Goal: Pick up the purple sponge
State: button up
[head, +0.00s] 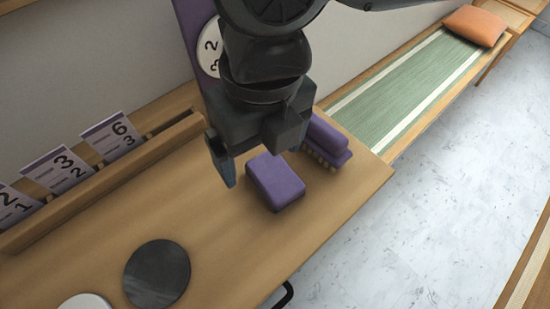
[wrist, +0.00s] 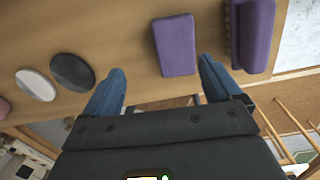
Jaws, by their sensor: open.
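The purple sponge (head: 275,183) is a plain rounded block lying on the wooden counter, near its right end in the head view. In the wrist view the sponge (wrist: 174,46) lies beyond the fingertips, nearer the right finger. My gripper (wrist: 160,80) is open and empty, its two blue fingers spread wide. In the head view my gripper (head: 232,165) hangs above the counter, just left of the sponge, with one blue finger showing. The other finger is hard to make out there. The sponge and fingers look apart.
A purple brush (head: 326,141) with bristles lies close right of the sponge; it also shows in the wrist view (wrist: 252,35). A dark disc (head: 157,274) and a white disc (head: 86,302) lie at front left. A card rack (head: 100,180) runs along the wall. The counter between is clear.

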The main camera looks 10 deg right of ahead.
aim_at(275, 175)
jog(key=shift+w+d+f+h, duration=0.1)
jog(key=shift+w+d+h, duration=0.25)
jog(key=shift+d, duration=0.45)
jog(key=shift+d+f, duration=0.2)
jog(key=shift+d, duration=0.05)
notch_tip(275, 175, down, 7)
jog(key=shift+s+a+f, duration=0.1)
jog(key=shift+a+f, duration=0.05)
jog(key=shift+f, duration=0.05)
jog(key=c, duration=1)
jog(key=shift+r, duration=0.1)
